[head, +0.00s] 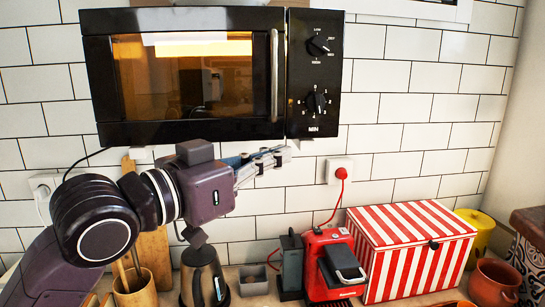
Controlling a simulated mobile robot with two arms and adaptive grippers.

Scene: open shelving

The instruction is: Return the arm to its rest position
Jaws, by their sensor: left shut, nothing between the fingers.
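My left arm comes in from the lower left and reaches up in front of the tiled wall. My left gripper (280,156) is shut and empty, and its fingers point to the right. It shows just below the lower edge of the black microwave (190,128). The microwave's door is closed and its inside is lit. The picture does not make clear how far the fingers are from it. My right gripper is not in view.
Below my left arm stand a dark kettle (200,275) and a wooden utensil cup (137,290). To the right are a red coffee machine (322,262), a red-and-white striped box (415,245) and brown pots (493,282).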

